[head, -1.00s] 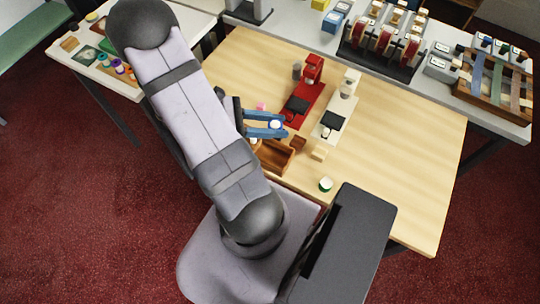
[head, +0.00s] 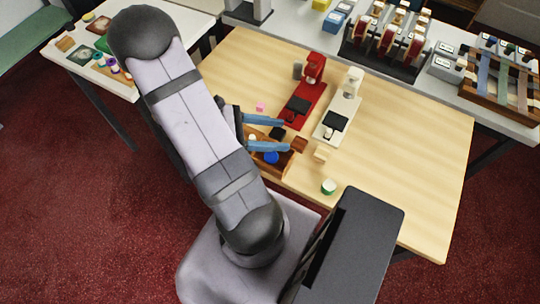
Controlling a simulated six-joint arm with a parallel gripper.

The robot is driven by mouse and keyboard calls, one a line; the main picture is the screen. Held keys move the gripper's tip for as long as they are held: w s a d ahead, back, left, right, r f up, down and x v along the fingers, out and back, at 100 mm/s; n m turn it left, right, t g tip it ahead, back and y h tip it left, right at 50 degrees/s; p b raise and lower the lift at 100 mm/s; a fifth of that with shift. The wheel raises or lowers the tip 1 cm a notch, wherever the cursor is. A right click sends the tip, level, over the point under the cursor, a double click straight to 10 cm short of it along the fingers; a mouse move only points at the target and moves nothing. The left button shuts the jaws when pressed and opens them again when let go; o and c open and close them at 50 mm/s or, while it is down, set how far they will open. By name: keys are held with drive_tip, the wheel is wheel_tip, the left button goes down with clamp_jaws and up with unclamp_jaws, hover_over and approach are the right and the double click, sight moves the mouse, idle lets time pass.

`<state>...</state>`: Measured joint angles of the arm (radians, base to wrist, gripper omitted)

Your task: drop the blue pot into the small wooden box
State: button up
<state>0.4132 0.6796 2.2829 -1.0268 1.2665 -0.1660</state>
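The blue pot (head: 271,157) lies inside the small wooden box (head: 286,168), towards its left part. The box stands on the wooden table near its front edge, just in front of my gripper. My gripper (head: 285,134) has two blue fingers spread wide apart with nothing held between them. Its nearer finger passes above the back of the box and hides part of it. A small dark object (head: 278,132) shows between the fingers, apparently on the table. The arm hides the box's left side.
A brown block (head: 299,144), a beige block (head: 320,155) and a green pot with a pale top (head: 328,187) stand right of the box. A pink block (head: 260,106) lies behind. Red (head: 313,70) and white (head: 350,84) machines stand further back. The table's right side is clear.

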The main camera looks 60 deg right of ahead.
drive_tip(key=shift+w+a+r, duration=0.2)
drive_tip(key=shift+w+a, duration=0.1)
drive_tip(key=shift+w, duration=0.25)
drive_tip(key=shift+b+v, duration=0.7)
drive_tip(key=shift+v, duration=2.35)
drive_tip(key=shift+s+r, duration=0.1)
drive_tip(key=shift+s, duration=0.05)
drive_tip(key=w+a+m+t+y, duration=0.2)
drive_tip(key=a+t, duration=0.1)
drive_tip(key=a, duration=0.4)
drive_tip(key=w+a+f+m+t+y, duration=0.1)
drive_tip(key=w+a+m+t+y, duration=0.1)
drive_tip(key=a, duration=0.6)
drive_tip(key=w+a+m+t+y, duration=0.3)
drive_tip(key=a+t+y, duration=0.1)
drive_tip(key=a, duration=0.3)
drive_tip(key=shift+a+f+m+t, duration=0.2)
drive_tip(key=shift+f+m+t, duration=0.1)
drive_tip(key=shift+t, duration=0.6)
drive_tip(key=shift+w, duration=0.1)
